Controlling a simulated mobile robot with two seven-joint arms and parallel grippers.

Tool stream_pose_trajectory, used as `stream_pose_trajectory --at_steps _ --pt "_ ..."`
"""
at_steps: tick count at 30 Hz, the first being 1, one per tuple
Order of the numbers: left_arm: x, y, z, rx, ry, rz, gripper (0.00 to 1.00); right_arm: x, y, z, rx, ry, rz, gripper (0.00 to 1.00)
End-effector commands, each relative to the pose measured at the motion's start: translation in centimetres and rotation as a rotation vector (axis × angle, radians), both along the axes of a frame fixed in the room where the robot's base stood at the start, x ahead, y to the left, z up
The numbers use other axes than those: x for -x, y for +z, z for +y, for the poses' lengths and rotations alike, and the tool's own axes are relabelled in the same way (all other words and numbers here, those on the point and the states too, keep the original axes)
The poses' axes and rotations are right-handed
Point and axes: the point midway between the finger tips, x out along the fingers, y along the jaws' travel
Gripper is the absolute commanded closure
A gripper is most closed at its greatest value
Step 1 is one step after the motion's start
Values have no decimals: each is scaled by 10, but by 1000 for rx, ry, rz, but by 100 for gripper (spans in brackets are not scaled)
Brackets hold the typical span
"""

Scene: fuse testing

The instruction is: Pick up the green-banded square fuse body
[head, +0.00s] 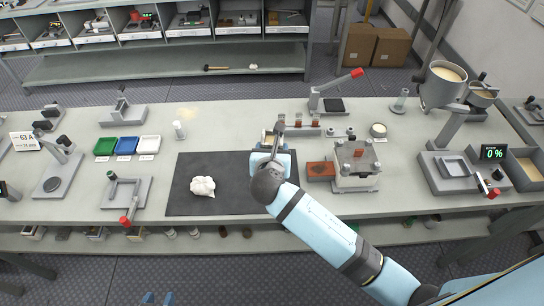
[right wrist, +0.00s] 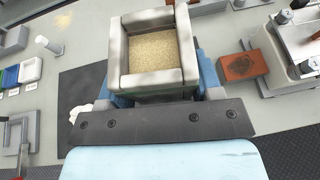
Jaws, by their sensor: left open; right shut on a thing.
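The square fuse body (right wrist: 118,55) has pale grey walls, an open top filled with tan sand, and a hint of green low on its near side. My right gripper (right wrist: 158,85) is shut on it, with blue fingers on either side. In the head view the fuse body (head: 268,137) shows only partly past my right wrist, above the right end of the dark mat. Its height over the table cannot be told. Of my left gripper (head: 158,298), only two blue fingertips show at the bottom edge, apart and empty, in front of the table.
A crumpled white cloth (head: 202,187) lies on the dark mat (head: 225,203). A red-brown block (head: 320,170) and a clamp fixture (head: 357,180) stand to the right. Green, blue and white trays (head: 149,145) are at left. Small reddish jars (head: 315,121) stand behind.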

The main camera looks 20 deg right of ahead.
Motion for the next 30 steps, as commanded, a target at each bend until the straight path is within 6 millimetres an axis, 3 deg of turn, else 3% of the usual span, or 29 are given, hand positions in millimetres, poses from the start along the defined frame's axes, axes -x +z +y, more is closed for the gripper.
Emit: stream_pose_trajectory --at_steps 12,30 --pt "0 0 0 0 0 0 57 0 29 0 0 1 -2 77" --pt "0 0 0 0 0 0 57 1 40 -2 1 4 -3 77"
